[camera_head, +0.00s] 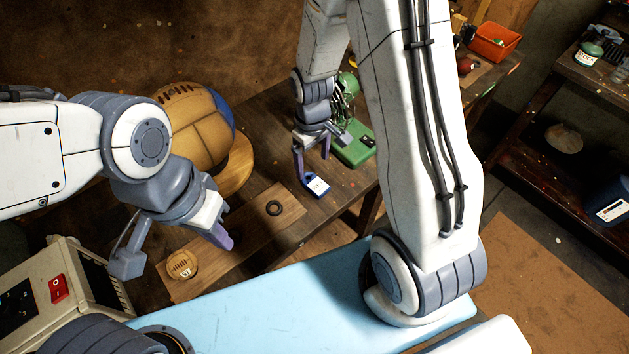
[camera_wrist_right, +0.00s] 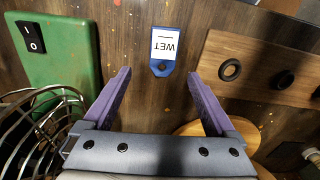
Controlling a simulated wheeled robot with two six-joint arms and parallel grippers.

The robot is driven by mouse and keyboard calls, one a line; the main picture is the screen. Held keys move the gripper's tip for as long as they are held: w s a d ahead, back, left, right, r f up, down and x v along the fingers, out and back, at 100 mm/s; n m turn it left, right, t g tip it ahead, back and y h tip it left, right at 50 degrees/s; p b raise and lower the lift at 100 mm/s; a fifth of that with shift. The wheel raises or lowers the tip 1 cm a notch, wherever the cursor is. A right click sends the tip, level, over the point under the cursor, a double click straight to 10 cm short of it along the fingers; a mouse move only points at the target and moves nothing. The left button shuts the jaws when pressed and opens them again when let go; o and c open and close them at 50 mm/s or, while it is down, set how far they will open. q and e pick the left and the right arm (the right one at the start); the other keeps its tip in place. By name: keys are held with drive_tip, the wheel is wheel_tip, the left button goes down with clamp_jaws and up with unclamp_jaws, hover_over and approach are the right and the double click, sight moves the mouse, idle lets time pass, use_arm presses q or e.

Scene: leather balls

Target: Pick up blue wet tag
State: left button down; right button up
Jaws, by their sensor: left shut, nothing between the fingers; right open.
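The blue wet tag (camera_head: 316,186) lies on the dark wooden table, just below my right gripper in the head view. In the right wrist view the tag (camera_wrist_right: 164,50) shows a white label reading WET and lies ahead of the fingertips, roughly centred between them. My right gripper (camera_head: 313,158) is open, with purple fingers spread and nothing between them; it also shows in the right wrist view (camera_wrist_right: 160,92). My left gripper (camera_head: 222,240) is shut and empty, above the near-left end of the wooden board, away from the tag.
A green machine with a switch (camera_wrist_right: 60,50) and a wire cage (camera_wrist_right: 35,130) stand beside the tag. A wooden board (camera_wrist_right: 262,65) with dark rings lies on the other side.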

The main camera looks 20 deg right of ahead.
sight(312, 181)
drive_tip(key=f, duration=0.1)
drive_tip(key=f+p, duration=0.1)
drive_tip(key=f, duration=0.3)
drive_tip(key=shift+s+a+f, duration=0.2)
drive_tip(key=shift+s, duration=0.05)
drive_tip(key=shift+f, duration=0.55)
drive_tip(key=c, duration=1.4)
drive_tip(key=shift+r, duration=0.1)
